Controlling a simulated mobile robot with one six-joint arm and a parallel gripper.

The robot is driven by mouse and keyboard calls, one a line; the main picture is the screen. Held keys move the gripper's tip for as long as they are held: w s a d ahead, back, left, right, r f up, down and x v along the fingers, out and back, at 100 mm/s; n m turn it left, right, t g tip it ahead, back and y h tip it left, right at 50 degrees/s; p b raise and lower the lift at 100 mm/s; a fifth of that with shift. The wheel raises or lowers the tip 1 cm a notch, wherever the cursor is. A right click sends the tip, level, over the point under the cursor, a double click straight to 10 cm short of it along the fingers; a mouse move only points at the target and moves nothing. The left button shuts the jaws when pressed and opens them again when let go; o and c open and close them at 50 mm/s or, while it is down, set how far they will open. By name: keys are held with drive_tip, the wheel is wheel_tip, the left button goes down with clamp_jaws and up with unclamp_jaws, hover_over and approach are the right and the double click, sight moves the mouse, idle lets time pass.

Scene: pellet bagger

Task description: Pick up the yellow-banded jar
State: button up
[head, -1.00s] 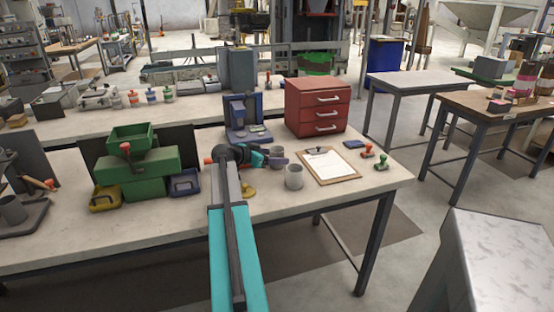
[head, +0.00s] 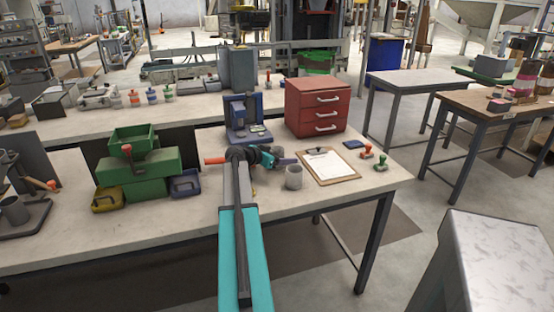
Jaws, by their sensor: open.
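Several small banded jars stand in a row on the back bench, among them a red-banded jar (head: 134,98) and a blue-banded jar (head: 151,96). They are too small for me to tell surely which one has a yellow band. My gripper (head: 287,160) is open over the front bench, well to the right of and nearer than the jars. It is just behind and left of a grey cup (head: 293,178). I cannot tell whether anything is between its fingers. My arm hides part of the front bench.
The front bench (head: 310,205) holds a green machine (head: 140,175), a blue fixture (head: 243,122), a red drawer cabinet (head: 318,108), a clipboard (head: 326,167) and two stamps. A grey box (head: 236,70) stands right of the jars on the back bench.

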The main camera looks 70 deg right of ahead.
idle(0.5)
drive_tip(key=c, duration=1.4)
drive_tip(key=shift+r+b, duration=0.75)
drive_tip(key=shift+r, duration=4.25)
